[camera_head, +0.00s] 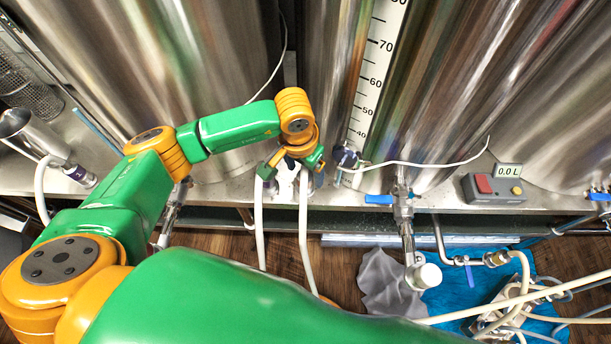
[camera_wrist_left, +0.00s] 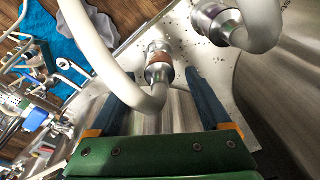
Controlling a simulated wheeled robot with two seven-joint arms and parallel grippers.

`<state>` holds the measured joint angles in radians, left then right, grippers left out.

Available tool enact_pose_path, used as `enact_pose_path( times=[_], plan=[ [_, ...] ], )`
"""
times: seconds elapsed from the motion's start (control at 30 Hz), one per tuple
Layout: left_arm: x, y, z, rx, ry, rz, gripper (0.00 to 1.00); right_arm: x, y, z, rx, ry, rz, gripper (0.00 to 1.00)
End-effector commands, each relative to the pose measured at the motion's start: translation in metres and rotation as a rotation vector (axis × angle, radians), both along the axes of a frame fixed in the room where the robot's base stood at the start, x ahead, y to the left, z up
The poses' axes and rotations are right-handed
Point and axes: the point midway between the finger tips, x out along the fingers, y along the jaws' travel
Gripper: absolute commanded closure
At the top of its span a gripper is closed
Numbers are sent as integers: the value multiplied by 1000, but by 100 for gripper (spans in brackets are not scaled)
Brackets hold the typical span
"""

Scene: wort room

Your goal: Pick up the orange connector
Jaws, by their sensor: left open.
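A hose connector (camera_wrist_left: 158,64) with a metal body and a rusty-orange band shows in the left wrist view, joined to a white hose (camera_wrist_left: 140,98). I take it to be the orange connector. My left gripper (camera_wrist_left: 160,76) is open, with one dark finger on each side of this connector and no clear contact. In the head view my left gripper (camera_head: 292,168) is in front of the big tank, above two hanging white hoses (camera_head: 303,225). There the gripper hides most of the connector, and I cannot make out its orange band. My right gripper is not in view.
A second metal connector (camera_wrist_left: 213,20) with a white hose is close by at the upper right of the wrist view. In the head view, a blue-handled valve (camera_head: 402,205) and a scale box (camera_head: 492,188) are to the right. A grey cloth (camera_head: 385,285) lies below.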

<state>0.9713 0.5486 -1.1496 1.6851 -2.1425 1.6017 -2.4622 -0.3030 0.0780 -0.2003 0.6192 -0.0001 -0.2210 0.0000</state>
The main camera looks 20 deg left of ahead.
Motion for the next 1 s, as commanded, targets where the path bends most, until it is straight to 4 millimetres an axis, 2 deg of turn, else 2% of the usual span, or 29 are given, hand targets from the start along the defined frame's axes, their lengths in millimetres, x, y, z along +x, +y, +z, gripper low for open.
enact_pose_path(
  times=[0.07,0.23,0.27,0.5,0.53,0.57,0.87,1.0],
  plan=[
    [0,0,-6,0,2,2,19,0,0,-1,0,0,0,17],
    [1,0,-6,0,0,1,19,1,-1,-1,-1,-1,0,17],
    [1,0,-6,0,0,1,24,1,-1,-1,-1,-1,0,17],
    [1,0,-6,-1,0,2,89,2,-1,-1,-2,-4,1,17],
    [1,0,-6,-1,0,2,97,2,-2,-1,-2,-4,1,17],
    [1,0,-6,-1,0,2,100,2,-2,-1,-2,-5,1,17],
    [1,0,-4,-1,-1,2,100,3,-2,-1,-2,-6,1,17],
    [2,0,11,-1,-4,0,100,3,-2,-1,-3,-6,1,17]
  ],
)
